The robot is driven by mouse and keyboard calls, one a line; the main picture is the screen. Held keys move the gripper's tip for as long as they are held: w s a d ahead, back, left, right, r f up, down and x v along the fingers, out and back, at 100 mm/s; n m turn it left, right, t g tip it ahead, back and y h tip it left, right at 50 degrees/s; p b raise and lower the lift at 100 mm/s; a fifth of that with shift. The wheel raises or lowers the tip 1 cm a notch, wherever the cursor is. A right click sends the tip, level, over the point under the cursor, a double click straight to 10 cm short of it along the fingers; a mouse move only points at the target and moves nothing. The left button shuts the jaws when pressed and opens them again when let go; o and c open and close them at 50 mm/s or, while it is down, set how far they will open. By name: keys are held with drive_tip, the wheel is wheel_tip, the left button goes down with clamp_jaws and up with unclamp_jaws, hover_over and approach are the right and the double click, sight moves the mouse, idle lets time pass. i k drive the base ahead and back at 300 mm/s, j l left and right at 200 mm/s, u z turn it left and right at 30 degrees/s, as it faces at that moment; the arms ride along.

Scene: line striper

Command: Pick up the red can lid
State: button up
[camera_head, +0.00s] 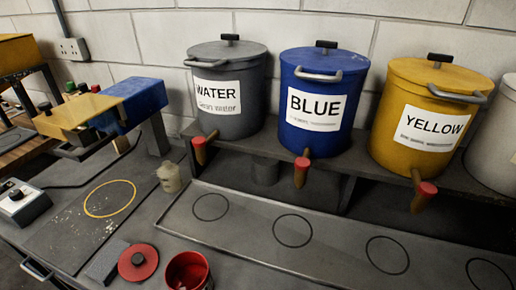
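The red can lid (138,262) lies flat near the bottom edge of the head view, left of centre. It is a round red disc with a dark knob or spot in its middle. An open red can (188,271) stands just right of it, its lower part cut off by the frame edge. The lid and the can are apart. My gripper is not in view, so I cannot see whether it is open or shut.
A dark grey block (107,262) lies close left of the lid. Grey, blue (322,102) and yellow (428,118) drums with red-tipped taps line the wall. A yellow-blue machine (105,108) overhangs at left. The front ledge with black rings is clear.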

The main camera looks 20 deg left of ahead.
sight(138, 262)
drive_tip(key=u, duration=1.3)
